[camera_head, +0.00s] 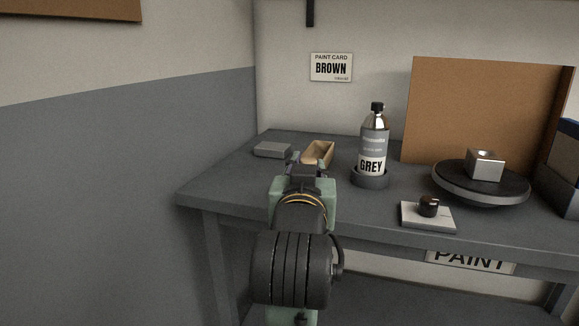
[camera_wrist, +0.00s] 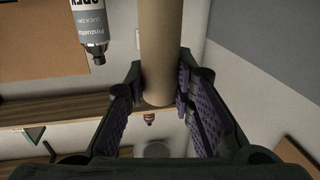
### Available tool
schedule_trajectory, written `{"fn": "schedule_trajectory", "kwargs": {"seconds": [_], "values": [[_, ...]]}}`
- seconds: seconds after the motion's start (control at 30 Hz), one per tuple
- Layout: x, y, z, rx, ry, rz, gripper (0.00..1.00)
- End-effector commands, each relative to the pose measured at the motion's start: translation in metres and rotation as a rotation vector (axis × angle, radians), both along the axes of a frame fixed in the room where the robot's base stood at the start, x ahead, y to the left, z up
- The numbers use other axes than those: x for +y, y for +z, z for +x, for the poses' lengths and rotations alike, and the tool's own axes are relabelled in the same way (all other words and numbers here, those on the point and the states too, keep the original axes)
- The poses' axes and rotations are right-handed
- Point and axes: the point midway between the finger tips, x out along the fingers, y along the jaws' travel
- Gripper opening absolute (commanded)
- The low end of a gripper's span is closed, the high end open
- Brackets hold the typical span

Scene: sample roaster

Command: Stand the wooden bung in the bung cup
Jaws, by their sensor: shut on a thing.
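My gripper (camera_head: 305,163) reaches over the grey table at its left part, beside the grey-labelled bottle. In the wrist view my gripper (camera_wrist: 160,95) is shut on a plain tan cylinder, the wooden bung (camera_wrist: 160,45). One rounded end shows between the finger pads; the other end runs out of the picture's top. I cannot surely identify the bung cup. A metal block with a round hole in its top (camera_head: 485,165) sits on the dark turntable (camera_head: 455,194).
The bottle marked GREY (camera_head: 373,145) stands in a dark ring holder (camera_head: 370,181) just right of my gripper. A grey block (camera_head: 272,150) is back left.

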Motion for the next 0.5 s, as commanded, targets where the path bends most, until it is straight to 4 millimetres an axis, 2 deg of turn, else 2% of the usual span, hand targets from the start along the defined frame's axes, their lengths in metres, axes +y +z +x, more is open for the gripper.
{"fn": "schedule_trajectory", "kwargs": {"seconds": [0.07,0.33,0.47,0.5], "values": [[0.002,0.008,0.011,0.008,0.001,-0.001,0.00],[0.009,0.005,0.035,0.010,0.001,0.000,0.00],[0.015,0.001,0.057,0.011,0.003,0.000,0.00],[0.017,-0.006,0.068,0.007,0.003,-0.001,0.00]]}}
